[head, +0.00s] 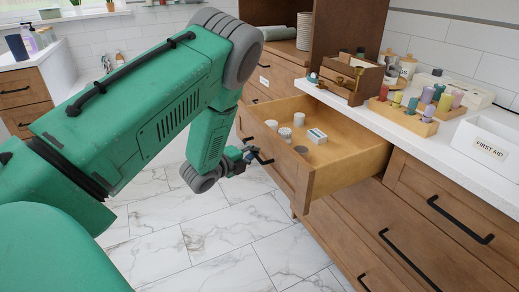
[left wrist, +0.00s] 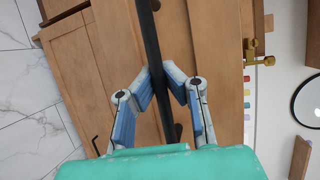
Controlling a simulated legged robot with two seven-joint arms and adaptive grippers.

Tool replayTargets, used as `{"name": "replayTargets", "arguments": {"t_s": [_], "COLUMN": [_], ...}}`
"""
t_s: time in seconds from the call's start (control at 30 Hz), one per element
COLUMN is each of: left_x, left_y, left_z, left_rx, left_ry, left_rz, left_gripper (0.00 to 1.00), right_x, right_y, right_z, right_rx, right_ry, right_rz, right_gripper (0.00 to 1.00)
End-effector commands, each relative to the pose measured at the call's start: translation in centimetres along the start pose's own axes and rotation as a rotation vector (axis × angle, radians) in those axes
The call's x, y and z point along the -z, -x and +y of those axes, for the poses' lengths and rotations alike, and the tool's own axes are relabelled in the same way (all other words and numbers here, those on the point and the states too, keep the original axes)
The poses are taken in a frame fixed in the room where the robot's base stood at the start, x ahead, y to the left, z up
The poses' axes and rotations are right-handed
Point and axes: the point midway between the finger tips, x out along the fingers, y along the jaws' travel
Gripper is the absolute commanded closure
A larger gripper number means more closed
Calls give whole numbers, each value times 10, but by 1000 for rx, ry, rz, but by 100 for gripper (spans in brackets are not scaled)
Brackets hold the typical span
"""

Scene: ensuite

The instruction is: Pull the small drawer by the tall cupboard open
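The small drawer (head: 345,172) beside the tall cupboard (head: 348,25) stands well out from the counter. Its inside shows several small white containers and a small white box. Its front (head: 275,148) carries a black bar handle (head: 263,159). My left gripper (head: 250,154) is at this handle, in front of the drawer. In the left wrist view the blue-grey fingers (left wrist: 164,82) close in from both sides on the black handle (left wrist: 152,35), which runs between their tips. My right gripper is in neither view.
More closed drawers (head: 400,235) lie below. The marble floor (head: 200,225) in front is clear.

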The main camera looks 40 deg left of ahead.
Motion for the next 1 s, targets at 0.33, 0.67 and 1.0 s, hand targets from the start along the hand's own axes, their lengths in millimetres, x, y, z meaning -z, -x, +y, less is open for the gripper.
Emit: {"name": "replayTargets", "arguments": {"t_s": [0.33,0.67,1.0], "left_x": [-3,-1,-2], "left_y": [1,1,43], "left_z": [0,0,1], "left_rx": [-1,1,-3], "left_ry": [-2,-1,0], "left_rz": [-6,-2,-4], "left_gripper": [86,69,69], "right_x": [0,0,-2], "right_y": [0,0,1], "right_z": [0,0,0], "right_rx": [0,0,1], "right_ry": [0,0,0], "right_rz": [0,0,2], "right_gripper": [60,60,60]}}
